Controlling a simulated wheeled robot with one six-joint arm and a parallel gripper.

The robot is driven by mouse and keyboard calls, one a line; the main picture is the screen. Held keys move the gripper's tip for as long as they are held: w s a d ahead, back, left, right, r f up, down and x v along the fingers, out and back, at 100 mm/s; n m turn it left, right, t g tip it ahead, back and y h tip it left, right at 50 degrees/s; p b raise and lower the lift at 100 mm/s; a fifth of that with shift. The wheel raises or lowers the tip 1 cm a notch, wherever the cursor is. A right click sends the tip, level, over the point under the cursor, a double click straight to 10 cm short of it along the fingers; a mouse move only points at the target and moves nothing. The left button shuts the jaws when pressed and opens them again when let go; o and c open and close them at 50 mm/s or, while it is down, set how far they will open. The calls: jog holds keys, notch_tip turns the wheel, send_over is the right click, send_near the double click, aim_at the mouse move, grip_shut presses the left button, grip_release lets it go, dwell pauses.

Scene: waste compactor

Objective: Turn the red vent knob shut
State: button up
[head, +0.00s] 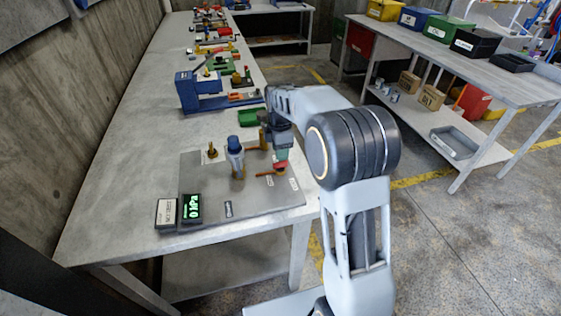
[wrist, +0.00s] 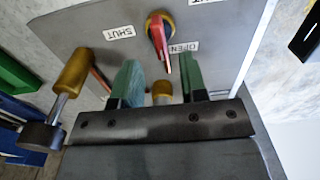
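The red vent knob (wrist: 156,36) sits on a grey panel (wrist: 226,50) in the wrist view, with a brass-coloured base. Its long red pointer extends downward in the picture beside the OPEN label (wrist: 184,47); the SHUT label (wrist: 117,32) is to its left. My gripper (wrist: 159,72) is open, its two green fingers apart, with the pointer's end at or just beyond the gap between them. I cannot tell whether either finger touches it.
A brass-topped post (wrist: 74,72) stands close left of my fingers in the wrist view. A blue-topped cylinder (head: 235,150), a small brass fitting (head: 212,151) and a green-lit display (head: 192,208) are on the panel. A green tray (head: 250,117) lies behind.

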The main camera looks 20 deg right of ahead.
aim_at(280, 165)
jog(key=shift+f, duration=2.55)
jog(key=shift+c, duration=0.3)
grip_shut()
